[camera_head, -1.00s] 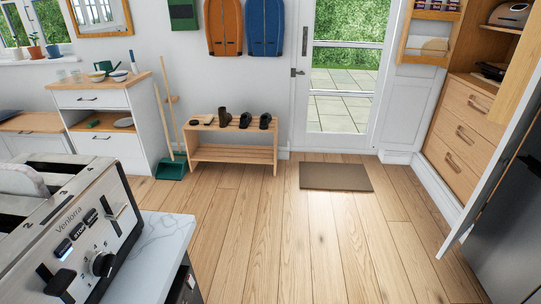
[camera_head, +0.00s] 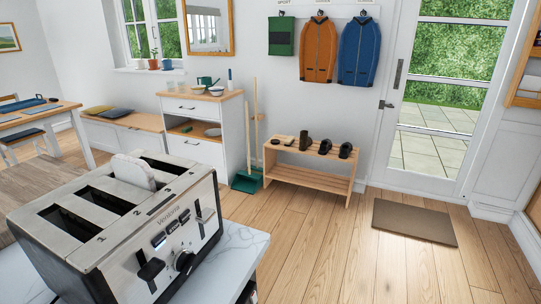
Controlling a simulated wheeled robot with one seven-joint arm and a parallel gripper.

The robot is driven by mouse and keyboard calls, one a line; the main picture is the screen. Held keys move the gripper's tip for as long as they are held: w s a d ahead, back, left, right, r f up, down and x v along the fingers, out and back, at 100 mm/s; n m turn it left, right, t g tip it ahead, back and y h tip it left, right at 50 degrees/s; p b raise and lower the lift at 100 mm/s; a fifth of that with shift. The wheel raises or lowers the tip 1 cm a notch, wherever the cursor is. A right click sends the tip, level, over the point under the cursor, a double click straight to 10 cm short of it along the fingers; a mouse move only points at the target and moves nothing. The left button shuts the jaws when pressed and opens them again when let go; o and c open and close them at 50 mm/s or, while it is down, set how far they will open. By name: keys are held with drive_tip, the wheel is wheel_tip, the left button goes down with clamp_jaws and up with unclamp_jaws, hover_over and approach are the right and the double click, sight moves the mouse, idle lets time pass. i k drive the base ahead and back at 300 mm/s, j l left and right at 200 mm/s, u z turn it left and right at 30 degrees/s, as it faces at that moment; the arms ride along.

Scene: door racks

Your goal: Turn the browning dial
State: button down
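The browning dial (camera_head: 185,260) is a round black knob on the front panel of a steel toaster (camera_head: 132,231), at the lower left of the head view. Above the dial are small dark buttons, one marked STOP. A slice of bread (camera_head: 134,171) sticks up from one of the far slots; the near slots look empty. The toaster stands on a white marble counter (camera_head: 237,250) near its edge. My gripper does not show in this view.
A wooden shoe bench (camera_head: 310,169) stands by the wall, with shoes on top. A white cabinet (camera_head: 203,140) with bowls is left of it. A doormat (camera_head: 414,221) lies before the glass door (camera_head: 436,110). The wooden floor between counter and bench is clear.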

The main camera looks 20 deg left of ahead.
sight(184, 261)
drive_tip(key=u, duration=1.3)
drive_tip(key=z, duration=0.2)
